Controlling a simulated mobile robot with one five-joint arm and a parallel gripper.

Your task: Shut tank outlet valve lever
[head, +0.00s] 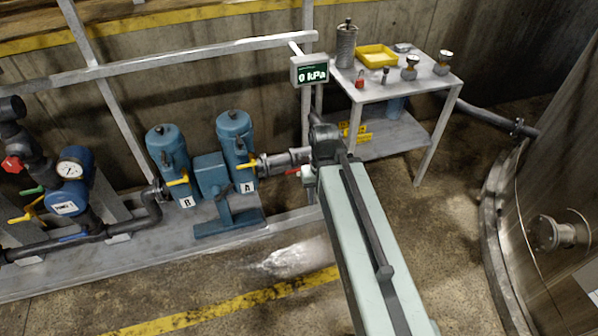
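No lever in the head view carries a readable tank outlet label. A small red lever (292,172) shows beside the grey pipe (285,159) right of blue filter A, just left of the far end of my arm. Yellow levers sit on filter A (247,166) and filter B (178,182). My pale green arm reaches from the bottom edge up to a dark end (325,146) close to this pipe. The arm hides what lies behind it. My gripper's fingers cannot be made out against the dark end, nor whether they touch anything.
A display (311,74) reads 0 kPa. A metal table (395,87) behind my arm holds a yellow tray (377,55) and small parts. A large curved metal vessel (555,180) stands right. Pipes with a gauge (71,168) are left. The front floor is mostly clear.

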